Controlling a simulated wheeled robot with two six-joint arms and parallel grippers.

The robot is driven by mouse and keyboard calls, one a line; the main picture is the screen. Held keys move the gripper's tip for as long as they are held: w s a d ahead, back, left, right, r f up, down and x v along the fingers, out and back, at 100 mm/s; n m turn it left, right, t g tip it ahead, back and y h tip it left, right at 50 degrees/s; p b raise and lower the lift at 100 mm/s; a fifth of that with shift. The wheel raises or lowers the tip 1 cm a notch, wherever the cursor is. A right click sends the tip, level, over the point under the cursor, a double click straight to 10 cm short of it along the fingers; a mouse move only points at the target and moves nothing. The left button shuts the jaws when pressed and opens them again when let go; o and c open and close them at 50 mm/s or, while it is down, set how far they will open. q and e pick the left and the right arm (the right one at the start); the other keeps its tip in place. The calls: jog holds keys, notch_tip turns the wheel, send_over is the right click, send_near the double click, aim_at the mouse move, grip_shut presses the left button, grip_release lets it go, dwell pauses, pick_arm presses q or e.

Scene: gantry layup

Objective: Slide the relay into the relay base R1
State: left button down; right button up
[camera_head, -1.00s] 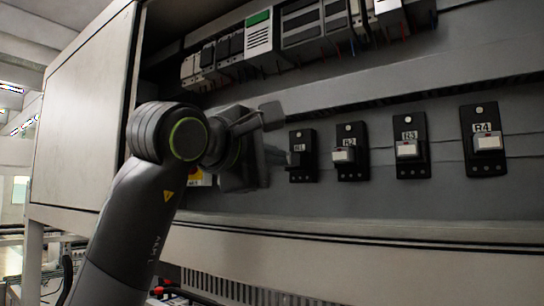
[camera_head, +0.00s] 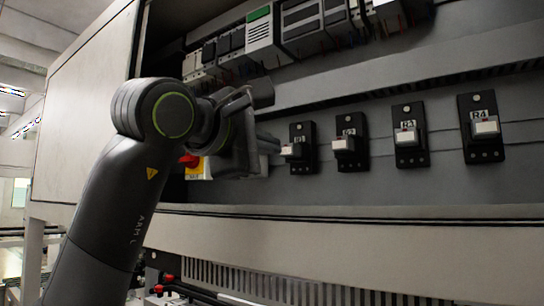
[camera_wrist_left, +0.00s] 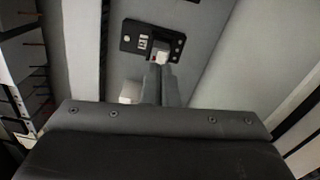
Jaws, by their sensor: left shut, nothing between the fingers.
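The relay base R1 (camera_head: 303,135) is a black socket on the grey back panel, leftmost of the labelled row. A relay with a pale face (camera_head: 291,151) sits at it and sticks out towards me; how deep it is seated I cannot tell. The wrist view shows the base (camera_wrist_left: 131,38) near the top, with the relay's pale end (camera_wrist_left: 162,57) at it. My left gripper (camera_head: 273,145) is shut and empty, just left of the relay. Its fingers (camera_wrist_left: 158,78) point at the relay in the wrist view; whether they touch it is unclear. My right gripper is not in view.
Bases R2 (camera_head: 350,123), R3 (camera_head: 408,118) and R4 (camera_head: 481,107) to the right hold pale-faced relays. A red emergency button (camera_head: 189,160) is behind my left wrist. Rail modules (camera_head: 262,38) run above, a cabinet ledge (camera_head: 350,235) below. A pale block (camera_wrist_left: 130,92) is beside the fingers.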

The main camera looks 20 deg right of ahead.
pick_arm(q)
jog(key=b+v, duration=0.8)
jog(key=v, duration=0.9)
jog(key=shift+s, duration=0.1)
